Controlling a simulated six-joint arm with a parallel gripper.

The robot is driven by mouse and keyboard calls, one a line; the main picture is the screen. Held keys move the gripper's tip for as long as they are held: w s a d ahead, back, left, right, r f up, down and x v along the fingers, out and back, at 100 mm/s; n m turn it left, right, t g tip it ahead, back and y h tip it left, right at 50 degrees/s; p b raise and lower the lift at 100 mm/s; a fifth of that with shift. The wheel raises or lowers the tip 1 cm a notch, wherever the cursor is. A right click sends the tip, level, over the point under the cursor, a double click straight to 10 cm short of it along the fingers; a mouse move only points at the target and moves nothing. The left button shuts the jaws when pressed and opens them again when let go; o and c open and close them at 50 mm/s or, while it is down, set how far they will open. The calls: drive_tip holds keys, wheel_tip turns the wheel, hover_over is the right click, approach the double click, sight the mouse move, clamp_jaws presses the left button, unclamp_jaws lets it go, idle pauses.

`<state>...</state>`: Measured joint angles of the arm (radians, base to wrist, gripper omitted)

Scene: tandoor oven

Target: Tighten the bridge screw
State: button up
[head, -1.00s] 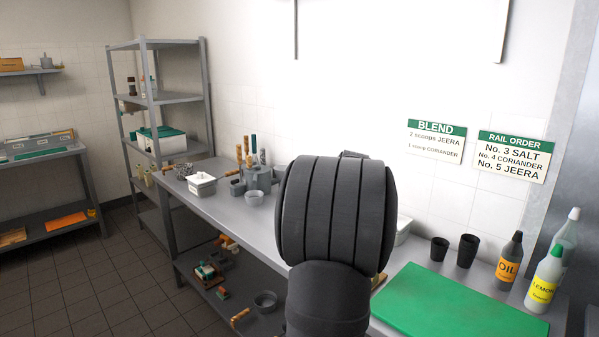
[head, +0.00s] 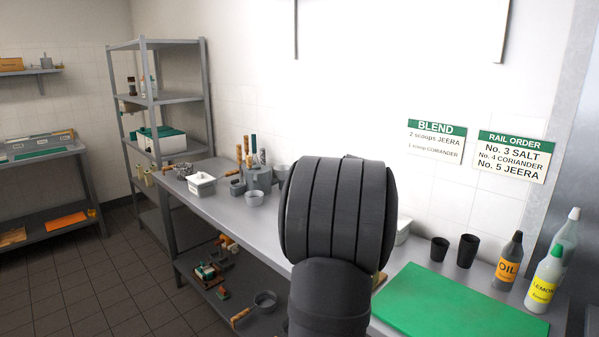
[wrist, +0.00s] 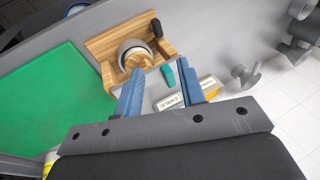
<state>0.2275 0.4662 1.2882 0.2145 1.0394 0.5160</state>
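My gripper (wrist: 161,72) shows in the wrist view with two blue fingers spread apart. No thing is visibly clamped between them. Beyond the fingertips is a wooden stand (wrist: 106,48) with a round metal-rimmed part (wrist: 134,54) set in it and a black knob (wrist: 156,26) at its far side. I cannot make out a bridge screw for certain. A small teal piece (wrist: 168,76) and a pale labelled container (wrist: 187,97) show in the gap between the fingers, apparently below them. In the head view my own arm hides the gripper and the stand.
A green board (head: 450,302) lies on the steel counter (head: 222,197). Dark cups (head: 467,251), an oil bottle (head: 508,262) and a lemon bottle (head: 545,281) stand behind it. A white tub (head: 201,185) and several pots and tools stand farther left.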

drive_tip(key=shift+v, duration=0.9)
drive_tip(key=shift+o, duration=0.2)
drive_tip(key=shift+f, duration=0.1)
drive_tip(key=s+a+f+m+t+h, duration=0.1)
drive_tip(key=a+f+m+h, duration=0.4)
drive_tip(key=m, duration=1.3)
drive_tip(key=s+a+m+t+h, duration=0.1)
drive_tip(key=a+m+h, duration=0.35)
drive_tip(key=m, duration=1.35)
drive_tip(key=shift+y, duration=0.95)
drive_tip(key=x, duration=0.5)
drive_tip(key=a+x, duration=0.1)
drive_tip(key=x, duration=1)
drive_tip(key=shift+w+a+f, duration=0.1)
drive_tip(key=shift+w+f, duration=0.15)
drive_tip(key=shift+f, duration=0.3)
drive_tip(key=shift+c, duration=0.2)
clamp_jaws()
